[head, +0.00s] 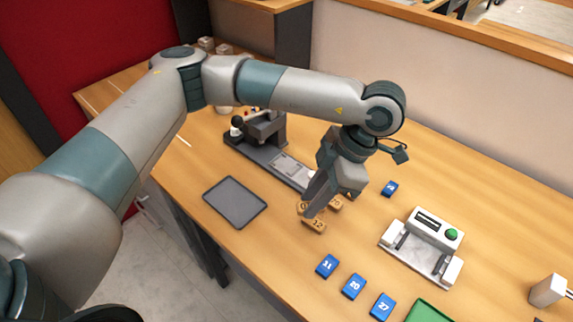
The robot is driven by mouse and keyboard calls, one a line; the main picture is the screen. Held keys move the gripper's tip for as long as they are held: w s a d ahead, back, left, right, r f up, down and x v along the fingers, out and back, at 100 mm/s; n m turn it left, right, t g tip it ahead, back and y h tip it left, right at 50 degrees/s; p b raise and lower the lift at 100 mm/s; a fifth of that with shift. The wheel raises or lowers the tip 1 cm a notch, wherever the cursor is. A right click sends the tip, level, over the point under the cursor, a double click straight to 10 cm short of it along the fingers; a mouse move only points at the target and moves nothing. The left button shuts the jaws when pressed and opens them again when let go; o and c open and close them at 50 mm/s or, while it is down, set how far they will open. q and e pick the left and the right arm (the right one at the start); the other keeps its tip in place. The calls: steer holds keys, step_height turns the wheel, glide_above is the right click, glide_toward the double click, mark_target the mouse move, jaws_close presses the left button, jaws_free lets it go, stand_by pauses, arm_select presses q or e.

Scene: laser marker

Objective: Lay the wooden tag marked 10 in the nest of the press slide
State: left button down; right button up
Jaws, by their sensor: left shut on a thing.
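Small wooden tags lie in a cluster on the table. One reads 12 (314,225), one sits to its right and behind it (336,203), and one is partly hidden at the left (301,209). My left gripper (310,211) points down over this cluster. It is shut on a wooden tag, mostly hidden by the fingers, and I cannot read its number. The press (264,130) stands behind and to the left. Its slide (290,168) with a pale plate runs toward the gripper, and the arm hides its near end. My right gripper is not in view.
A dark grey tray (235,202) lies left of the cluster. Blue tags 31 (327,266), 20 (353,286) and 27 (383,306) lie in front, another (390,188) behind. A white device with a green button (433,229) stands right, a green tray (428,312) at the bottom.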

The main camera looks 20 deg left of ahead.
arm_select(q)
steer(key=w+a+r+m+t+h, duration=0.1)
steer(key=w+a+m+t+h, duration=0.1)
steer(key=m, duration=0.9)
steer(key=w+a+r+m+t+h, duration=0.1)
steer(key=w+a+m+t, duration=0.3)
steer(key=m, duration=0.8)
steer(key=w+a+h, duration=0.1)
steer(key=w+a, duration=0.1)
steer(key=a, duration=0.1)
steer(key=shift+a+t, duration=0.2)
steer(key=shift+t, duration=0.1)
